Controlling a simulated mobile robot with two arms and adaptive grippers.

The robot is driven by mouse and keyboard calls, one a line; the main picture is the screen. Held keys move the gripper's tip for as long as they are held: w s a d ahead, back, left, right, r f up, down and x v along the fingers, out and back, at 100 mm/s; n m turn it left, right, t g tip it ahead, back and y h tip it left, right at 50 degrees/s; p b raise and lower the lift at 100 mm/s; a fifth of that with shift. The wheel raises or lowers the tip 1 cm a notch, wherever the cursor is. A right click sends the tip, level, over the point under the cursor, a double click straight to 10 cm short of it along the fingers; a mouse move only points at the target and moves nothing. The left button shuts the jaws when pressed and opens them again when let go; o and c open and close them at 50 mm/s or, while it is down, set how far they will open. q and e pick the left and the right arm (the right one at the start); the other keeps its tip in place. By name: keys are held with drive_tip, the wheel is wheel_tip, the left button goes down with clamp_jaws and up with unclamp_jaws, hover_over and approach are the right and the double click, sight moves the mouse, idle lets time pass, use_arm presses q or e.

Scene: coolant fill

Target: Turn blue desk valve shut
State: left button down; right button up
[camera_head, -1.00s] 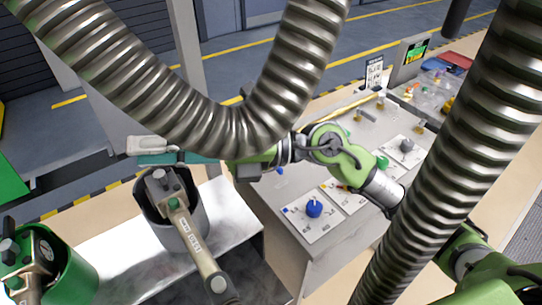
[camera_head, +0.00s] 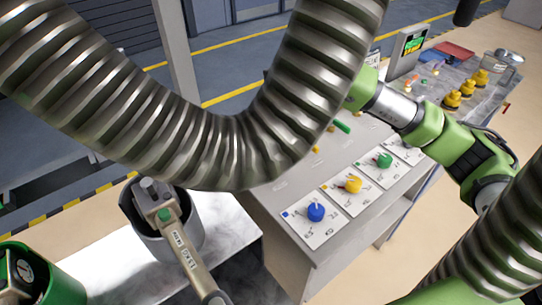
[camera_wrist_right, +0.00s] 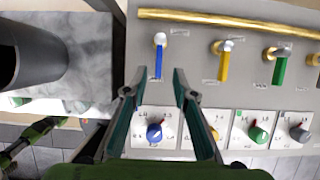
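The desk (camera_head: 280,232) has a blue lever (camera_wrist_right: 159,60) below a brass pipe in the right wrist view, pointing straight down the picture from a round metal fitting. A blue knob (camera_wrist_right: 154,132) on a white marked plate sits below it. The blue knob also shows in the head view (camera_head: 316,211), where the blue lever is hidden. My right gripper (camera_wrist_right: 160,71) is open and empty. In the wrist view its two teal-lined fingers lie on either side of the lever's lower end. I cannot tell their height above the desk. My left gripper is not in view.
Yellow (camera_wrist_right: 223,65) and green (camera_wrist_right: 280,68) levers stand right of the blue one under the brass pipe (camera_wrist_right: 225,20). A grey bucket (camera_head: 133,213) with a long-handled tool stands left of the desk. Large corrugated tubes (camera_head: 230,150) hide much of the head view.

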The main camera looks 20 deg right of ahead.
sight(270, 161)
drive_tip(key=p+x, duration=0.2)
drive_tip(key=x, duration=0.7)
drive_tip(key=shift+w+a+f, duration=0.15)
drive_tip(key=shift+f, duration=0.15)
clamp_jaws()
